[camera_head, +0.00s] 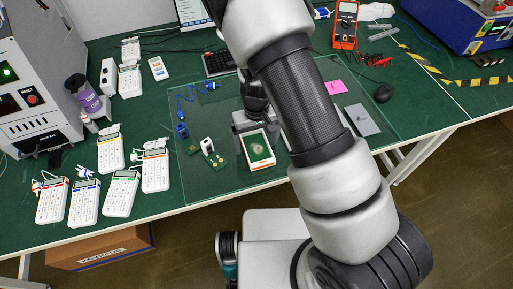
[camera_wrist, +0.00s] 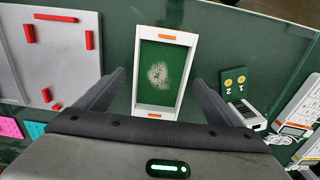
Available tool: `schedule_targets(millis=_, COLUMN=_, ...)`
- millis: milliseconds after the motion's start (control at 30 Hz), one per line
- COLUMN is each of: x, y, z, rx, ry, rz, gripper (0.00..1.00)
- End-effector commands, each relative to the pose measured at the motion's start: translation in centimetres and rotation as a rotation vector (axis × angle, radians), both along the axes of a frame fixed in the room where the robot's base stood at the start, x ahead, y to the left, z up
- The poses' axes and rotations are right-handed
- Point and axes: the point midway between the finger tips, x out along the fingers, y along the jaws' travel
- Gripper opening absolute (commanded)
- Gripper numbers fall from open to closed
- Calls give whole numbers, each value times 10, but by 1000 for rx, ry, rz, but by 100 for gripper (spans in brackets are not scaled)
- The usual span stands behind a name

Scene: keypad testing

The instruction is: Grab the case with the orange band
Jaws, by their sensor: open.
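A white rectangular case (camera_wrist: 188,75) with an orange band at its far end lies in the middle of the wrist view. Its inside is green with a pale speckled patch. It also shows in the head view (camera_head: 249,162) on the glass-like mat, below my wrist. My gripper (camera_wrist: 160,80) is open and empty, with one dark finger on each side of the case. I cannot tell whether the fingertips touch it or how high they are. In the head view my gripper (camera_head: 247,122) is partly hidden by my arm.
A small green board (camera_head: 214,158) lies left of the case. Several white keypads with coloured bands (camera_head: 121,192) stand farther left, one with an orange band (camera_head: 156,170). A grey plate with red pieces (camera_wrist: 50,55) and a pink pad (camera_wrist: 10,127) lie left in the wrist view.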

Motion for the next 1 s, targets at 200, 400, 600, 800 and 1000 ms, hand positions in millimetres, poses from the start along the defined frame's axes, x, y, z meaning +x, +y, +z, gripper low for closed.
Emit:
schedule_targets(millis=200, x=0, y=0, z=0, rx=0, ry=0, rz=0, gripper=66)
schedule_targets(millis=400, x=0, y=0, z=1, rx=0, ry=0, rz=0, gripper=41)
schedule_targets(millis=600, x=0, y=0, z=3, rx=0, ry=-1, rz=1, gripper=41)
schedule_targets(millis=800, x=1, y=1, z=34, rx=2, ry=-5, rz=2, gripper=41)
schedule_targets(millis=1000, x=1, y=1, z=74, rx=2, ry=-3, rz=3, gripper=41)
